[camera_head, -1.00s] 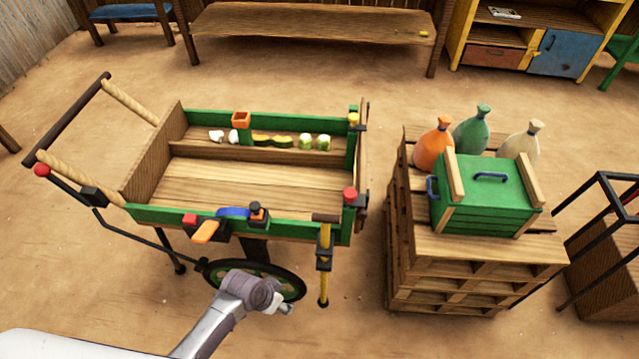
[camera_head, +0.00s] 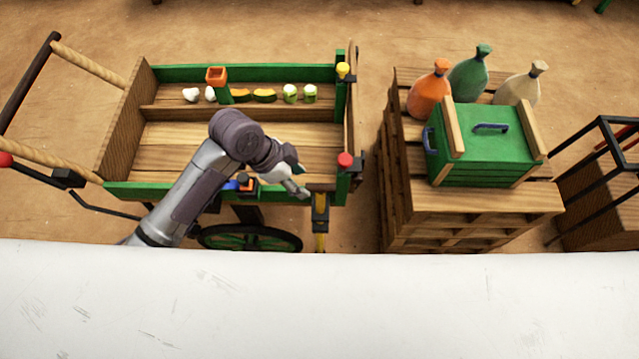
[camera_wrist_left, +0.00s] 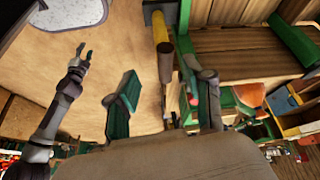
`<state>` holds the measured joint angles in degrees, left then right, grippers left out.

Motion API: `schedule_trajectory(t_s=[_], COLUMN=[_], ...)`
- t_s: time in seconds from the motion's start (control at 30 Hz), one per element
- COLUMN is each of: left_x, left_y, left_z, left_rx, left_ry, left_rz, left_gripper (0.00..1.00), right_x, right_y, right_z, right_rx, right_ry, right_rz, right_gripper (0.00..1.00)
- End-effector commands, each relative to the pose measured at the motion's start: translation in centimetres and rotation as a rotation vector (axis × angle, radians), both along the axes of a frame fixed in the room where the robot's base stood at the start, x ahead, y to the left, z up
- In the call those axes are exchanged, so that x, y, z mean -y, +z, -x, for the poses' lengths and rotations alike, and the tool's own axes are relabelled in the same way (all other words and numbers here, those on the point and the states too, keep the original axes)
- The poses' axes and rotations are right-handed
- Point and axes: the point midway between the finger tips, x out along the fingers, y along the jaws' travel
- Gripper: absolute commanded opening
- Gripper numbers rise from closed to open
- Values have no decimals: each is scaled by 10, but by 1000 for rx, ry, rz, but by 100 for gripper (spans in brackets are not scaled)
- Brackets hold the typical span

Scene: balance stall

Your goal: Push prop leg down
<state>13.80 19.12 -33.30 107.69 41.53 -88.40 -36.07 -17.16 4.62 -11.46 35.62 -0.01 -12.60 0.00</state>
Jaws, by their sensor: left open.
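The prop leg (camera_head: 320,208) is a yellow rod in a dark bracket at the cart's front right corner. It stands upright, and its lower end is hidden by my white body. In the left wrist view the yellow rod (camera_wrist_left: 159,28) ends in a brown handle (camera_wrist_left: 165,62). My left gripper (camera_head: 298,180) is open, just left of the leg's top in the head view. In the left wrist view the handle lies ahead between the spread green-padded fingers (camera_wrist_left: 166,98); contact cannot be told. My right gripper (camera_wrist_left: 84,52) shows small at the left, fingers apart.
The green wooden cart (camera_head: 240,72) holds small produce along its back shelf. A red knob (camera_head: 344,160) tops its front right post. Right of it, a pallet stack (camera_head: 470,200) bears a green crate (camera_head: 485,140) and several bottles. Bare ground separates cart and pallets.

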Motion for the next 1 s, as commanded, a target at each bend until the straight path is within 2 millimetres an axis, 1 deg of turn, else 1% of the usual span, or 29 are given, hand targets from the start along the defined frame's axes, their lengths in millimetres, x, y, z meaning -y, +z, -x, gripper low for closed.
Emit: schedule_trajectory(t_s=[0.03, 0.17, 0.3, 0.4, 0.47, 0.57, 0.67, 1.0], left_x=[0, 2, 0, -2, -1, 2, 9, 36], left_y=[9, 26, 42, 49, 49, 40, 25, -41], left_z=[-5, -11, -14, -16, -15, -13, -11, -7], left_rx=[13, 25, 32, 33, 29, 27, 26, 26], left_ry=[-51, -199, -336, -401, -417, -421, -420, -417], left_rz=[-7, -24, -43, -53, -52, -52, -50, -51], left_gripper=[52, 52, 52, 52, 52, 52, 52, 52], right_x=[1, 2, 2, 2, 2, 2, 2, 0], right_y=[1, 1, 2, 3, 3, 3, 4, 7], right_z=[2, 6, 5, 3, 2, 2, 2, 1], right_rx=[-3, -8, -7, -4, -3, -3, -3, -2], right_ry=[0, 1, 0, 0, 0, 0, 0, 0], right_rz=[1, 3, 2, 3, 3, 3, 3, 0], right_gripper=[40, 40, 40, 40, 40, 40, 40, 40])
